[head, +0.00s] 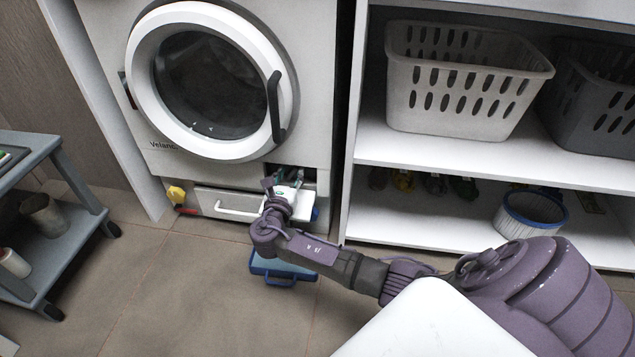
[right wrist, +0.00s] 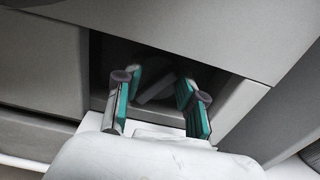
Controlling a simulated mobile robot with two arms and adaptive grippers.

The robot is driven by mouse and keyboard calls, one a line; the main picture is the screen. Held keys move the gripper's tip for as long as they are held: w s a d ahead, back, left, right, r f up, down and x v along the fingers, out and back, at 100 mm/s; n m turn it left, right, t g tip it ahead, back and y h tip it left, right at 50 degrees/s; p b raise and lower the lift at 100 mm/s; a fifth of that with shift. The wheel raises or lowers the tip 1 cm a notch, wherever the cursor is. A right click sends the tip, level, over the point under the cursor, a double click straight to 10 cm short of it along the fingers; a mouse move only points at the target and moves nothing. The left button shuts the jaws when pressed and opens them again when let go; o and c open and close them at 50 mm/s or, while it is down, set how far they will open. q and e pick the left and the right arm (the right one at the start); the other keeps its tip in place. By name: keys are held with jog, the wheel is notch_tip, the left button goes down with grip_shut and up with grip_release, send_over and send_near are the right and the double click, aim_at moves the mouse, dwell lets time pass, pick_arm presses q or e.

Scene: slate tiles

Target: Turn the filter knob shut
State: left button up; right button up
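The filter recess (head: 300,174) is a dark opening low at the right of the washing machine (head: 318,120). My right gripper (head: 288,182) is at this opening in the head view. In the right wrist view its two teal-padded fingers (right wrist: 159,92) stand apart, reaching into the opening. A dim grey bar, which looks like the filter knob (right wrist: 156,89), shows deeper in the recess between the fingers. I cannot tell whether the fingers touch it, nor its exact turn. In the head view the knob is hidden. My left gripper is not in view.
A blue tray (head: 284,270) lies on the floor below the recess. A white-handled drawer front (head: 207,199) and a yellow part (head: 177,194) are to the left. A shelf with baskets (head: 462,88) stands right, a grey cart (head: 62,240) left. The middle floor is clear.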

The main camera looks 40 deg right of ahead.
jog(key=p+v, duration=0.8)
jog(key=v, duration=0.6)
jog(key=s+a+r+m+g+y+p, duration=0.1)
jog(key=s+r+m+g+y+p, duration=0.1)
jog(key=s+m+p, duration=0.4)
jog(key=s+a+r+m+g+y+p, duration=0.2)
jog(key=s+m+y+p, duration=0.3)
jog(key=p, duration=0.4)
jog(key=s+a+r+m+g+y+p, duration=0.1)
jog(key=s+r+m+g+y+p, duration=0.1)
jog(key=s+m+g+y+p, duration=0.2)
jog(key=s+m+p, duration=0.3)
jog(key=s+p, duration=0.1)
jog(key=s, duration=0.1)
jog(key=shift+s+a+r, duration=0.2)
jog(key=shift+a+r, duration=0.1)
jog(key=shift+a, duration=0.05)
